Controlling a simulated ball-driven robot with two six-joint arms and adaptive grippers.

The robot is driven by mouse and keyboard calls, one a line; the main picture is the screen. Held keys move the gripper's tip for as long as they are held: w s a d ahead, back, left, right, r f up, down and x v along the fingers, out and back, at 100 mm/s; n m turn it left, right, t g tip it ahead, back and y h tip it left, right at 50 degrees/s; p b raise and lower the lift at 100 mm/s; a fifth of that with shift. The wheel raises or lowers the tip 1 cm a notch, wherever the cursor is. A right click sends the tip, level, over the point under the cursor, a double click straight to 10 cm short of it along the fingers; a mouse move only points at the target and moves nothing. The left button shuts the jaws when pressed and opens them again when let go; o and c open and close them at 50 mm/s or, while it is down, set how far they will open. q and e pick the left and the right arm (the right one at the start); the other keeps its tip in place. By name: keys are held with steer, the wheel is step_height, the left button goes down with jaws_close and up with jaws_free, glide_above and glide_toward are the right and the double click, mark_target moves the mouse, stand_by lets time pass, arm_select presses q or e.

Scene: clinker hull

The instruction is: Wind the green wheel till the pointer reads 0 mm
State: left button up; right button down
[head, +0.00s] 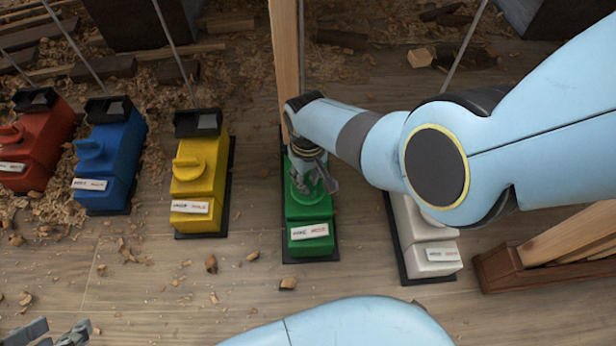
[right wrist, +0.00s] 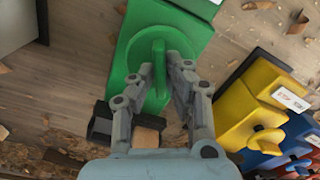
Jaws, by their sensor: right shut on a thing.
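The green unit (head: 309,228) stands on the floor on a dark base, between the yellow and white units. Its green wheel (right wrist: 152,55) is a round disc with a raised bar across it, seen best in the right wrist view. My right gripper (head: 316,184) reaches down over the unit, and in the right wrist view its fingers (right wrist: 160,68) are shut on the wheel's bar. The pointer and its scale cannot be made out; my arm covers the top end of the unit in the head view. My left gripper (head: 48,335) shows only partly at the bottom left edge.
Red (head: 38,150), blue (head: 108,160) and yellow (head: 200,180) units stand left of the green one, and a white unit (head: 432,258) stands to its right. A wooden post (head: 285,60) rises behind. Wood shavings and chips litter the floor.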

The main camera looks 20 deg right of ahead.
mark_target(308, 181)
stand_by(0.3)
steer(key=c, duration=1.4)
jaws_free()
steer(key=shift+o, duration=0.2)
steer(key=shift+r, duration=3.7)
